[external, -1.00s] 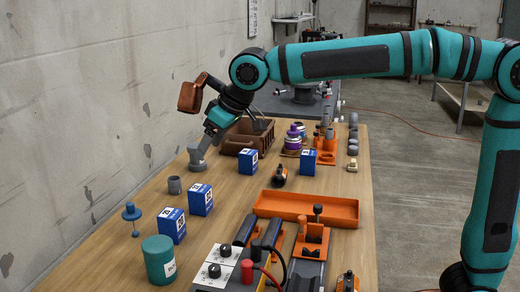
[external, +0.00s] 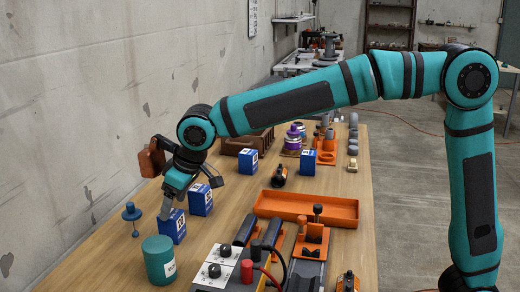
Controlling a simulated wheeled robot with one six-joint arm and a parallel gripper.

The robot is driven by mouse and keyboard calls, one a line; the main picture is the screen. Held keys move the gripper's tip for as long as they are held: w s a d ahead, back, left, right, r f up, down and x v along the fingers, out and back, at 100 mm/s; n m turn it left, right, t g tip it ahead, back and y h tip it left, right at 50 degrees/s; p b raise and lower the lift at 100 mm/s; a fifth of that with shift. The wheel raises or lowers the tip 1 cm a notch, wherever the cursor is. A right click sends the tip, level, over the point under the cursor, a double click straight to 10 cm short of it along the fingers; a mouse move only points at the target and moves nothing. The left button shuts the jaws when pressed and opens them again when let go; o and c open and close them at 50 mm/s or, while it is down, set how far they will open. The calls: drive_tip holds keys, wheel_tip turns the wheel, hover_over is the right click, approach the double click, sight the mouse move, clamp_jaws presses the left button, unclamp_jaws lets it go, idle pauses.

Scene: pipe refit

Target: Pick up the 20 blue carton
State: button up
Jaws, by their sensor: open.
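Several blue cartons with white labels stand upright on the wooden table; the labels are too small for me to tell surely which is 20. The front one (external: 174,231) is at the left, a second (external: 201,202) is just behind it to the right, a third (external: 247,162) is near the brown bin, and a fourth (external: 308,162) is farther right. My gripper (external: 164,211) is open and points down at the upper left of the front carton. It overlaps that carton's top edge in the picture; I cannot tell whether they touch. Nothing shows in the jaws.
A teal canister (external: 158,262) stands in front of the front carton, and a blue knobbed piece (external: 131,216) is to its left. A concrete wall (external: 70,120) borders the left side. An orange tray (external: 310,208) lies to the right. The table between cartons and tray is partly clear.

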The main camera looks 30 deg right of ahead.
sight(169, 225)
drive_tip(key=shift+x, duration=1.2)
drive_tip(key=shift+s+x, duration=0.15)
drive_tip(key=shift+x, duration=1.15)
drive_tip(key=shift+s+x, duration=0.2)
drive_tip(key=shift+x, duration=1.1)
drive_tip(key=shift+d+f, duration=0.15)
drive_tip(key=shift+d, duration=0.05)
drive_tip(key=c, duration=1)
drive_tip(key=shift+c, duration=0.2)
